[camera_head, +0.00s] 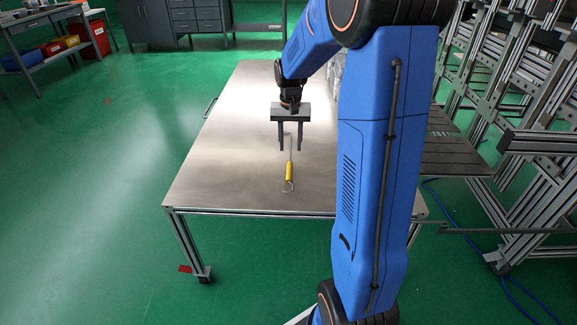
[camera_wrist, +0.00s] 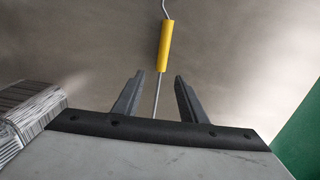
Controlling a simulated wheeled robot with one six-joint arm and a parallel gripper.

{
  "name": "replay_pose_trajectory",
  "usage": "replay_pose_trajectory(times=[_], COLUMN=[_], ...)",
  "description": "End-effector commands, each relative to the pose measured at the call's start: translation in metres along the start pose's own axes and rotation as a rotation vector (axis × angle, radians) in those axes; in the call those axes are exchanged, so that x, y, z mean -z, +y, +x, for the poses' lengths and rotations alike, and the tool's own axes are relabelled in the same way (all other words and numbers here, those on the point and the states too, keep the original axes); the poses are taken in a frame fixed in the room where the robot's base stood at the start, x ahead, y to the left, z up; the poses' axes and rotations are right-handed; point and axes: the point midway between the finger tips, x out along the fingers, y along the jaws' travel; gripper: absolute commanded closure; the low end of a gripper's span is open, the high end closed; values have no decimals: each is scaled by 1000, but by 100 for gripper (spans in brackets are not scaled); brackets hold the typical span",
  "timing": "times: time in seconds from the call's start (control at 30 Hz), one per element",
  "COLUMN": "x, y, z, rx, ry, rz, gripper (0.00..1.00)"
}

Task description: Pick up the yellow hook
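The yellow hook (camera_head: 289,172) lies on the metal table (camera_head: 235,150), a thin grey rod with a yellow sleeve and a bent hook at the near end. It also shows in the wrist view (camera_wrist: 164,45), where its rod runs down between the fingers. My gripper (camera_head: 290,148) is open above the far part of the rod, with one finger on each side. In the wrist view my gripper (camera_wrist: 158,82) is empty, and the yellow sleeve lies beyond the fingertips. The far end of the rod is hidden by my gripper. The exact height above the table is hard to tell.
A silvery foil-like stack (camera_wrist: 25,108) stands at the left of the wrist view; in the head view my arm mostly hides it (camera_head: 337,70). The table left of the hook is clear. Metal racks (camera_head: 500,90) stand to the right.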

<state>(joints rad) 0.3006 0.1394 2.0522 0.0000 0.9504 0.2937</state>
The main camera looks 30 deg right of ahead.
Motion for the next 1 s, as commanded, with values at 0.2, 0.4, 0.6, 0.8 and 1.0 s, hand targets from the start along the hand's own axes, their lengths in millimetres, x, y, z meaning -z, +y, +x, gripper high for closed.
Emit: replay_pose_trajectory(times=[0.2, 0.4, 0.6, 0.8, 1.0], x=[0, -1, -3, -2, -2], y=[0, -1, -3, -3, -3], z=[22, 35, 63, 76, 76], rx=[0, 0, -1, 0, 0], ry=[0, -2, -2, -1, 0], rz=[0, -1, 0, 0, 0], gripper=[62, 62, 62, 62, 62])
